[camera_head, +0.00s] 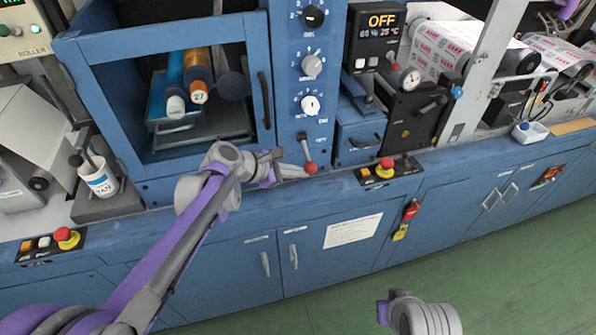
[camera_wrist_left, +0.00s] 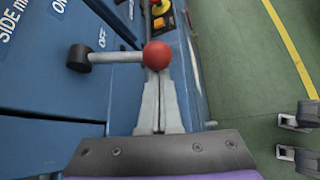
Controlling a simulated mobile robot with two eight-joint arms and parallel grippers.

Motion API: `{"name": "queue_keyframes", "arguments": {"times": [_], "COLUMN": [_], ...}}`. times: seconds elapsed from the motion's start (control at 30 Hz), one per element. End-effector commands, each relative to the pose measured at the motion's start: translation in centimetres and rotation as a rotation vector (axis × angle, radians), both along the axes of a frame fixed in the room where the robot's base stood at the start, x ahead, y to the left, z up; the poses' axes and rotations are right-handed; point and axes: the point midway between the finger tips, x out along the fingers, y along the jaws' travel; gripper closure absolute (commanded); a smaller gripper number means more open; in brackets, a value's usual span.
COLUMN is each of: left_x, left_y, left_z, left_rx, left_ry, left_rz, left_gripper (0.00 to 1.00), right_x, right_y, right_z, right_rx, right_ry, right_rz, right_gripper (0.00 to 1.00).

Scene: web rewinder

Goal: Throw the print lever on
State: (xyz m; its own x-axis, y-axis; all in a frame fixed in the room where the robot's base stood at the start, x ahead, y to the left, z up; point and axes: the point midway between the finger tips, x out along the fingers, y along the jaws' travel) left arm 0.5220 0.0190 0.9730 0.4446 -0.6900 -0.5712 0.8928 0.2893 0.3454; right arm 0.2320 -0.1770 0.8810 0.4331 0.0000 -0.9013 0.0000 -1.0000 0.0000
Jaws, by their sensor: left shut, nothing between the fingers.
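The lever has a red ball knob (camera_head: 310,168) and a thin grey shaft, and it hangs down from its pivot on the blue panel, right of the cabinet window. In the left wrist view the red ball (camera_wrist_left: 157,55) is at the right end of the shaft and the black pivot hub (camera_wrist_left: 78,58) is at the left. My left gripper (camera_head: 303,171) is shut and empty. Its fingertips (camera_wrist_left: 157,75) are right by the ball, overlapping its lower edge in the picture; whether they touch is unclear. My right arm's end (camera_head: 405,312) shows partly at the bottom; its fingers are not clear.
Several dials (camera_head: 312,66) sit above the lever. A red stop button (camera_head: 386,163) stands on a small box to the right. A white label bottle (camera_head: 98,178) stands far left. The green floor (camera_head: 500,270) in front is clear.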

Motion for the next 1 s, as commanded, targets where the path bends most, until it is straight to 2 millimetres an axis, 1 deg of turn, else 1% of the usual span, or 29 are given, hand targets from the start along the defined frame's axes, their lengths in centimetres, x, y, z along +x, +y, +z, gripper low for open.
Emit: {"name": "queue_keyframes", "arguments": {"times": [0.67, 0.87, 1.0], "left_x": [-0.5, -0.8, -1.1], "left_y": [-0.2, -0.3, -0.4], "left_z": [1.1, 2.2, 3.3], "left_rx": [-0.043, -0.080, -0.119], "left_ry": [0.125, 0.240, 0.360], "left_rz": [0.000, 0.000, 0.000], "left_gripper": [1.00, 1.00, 1.00], "right_x": [0.1, 0.2, 0.3], "right_y": [0.0, 0.0, 0.0], "right_z": [0.6, 1.0, 1.5], "right_rx": [0.000, 0.000, 0.000], "right_ry": [-0.002, -0.004, -0.006], "right_rz": [0.000, 0.000, 0.000], "right_gripper": [1.00, 1.00, 1.00]}}
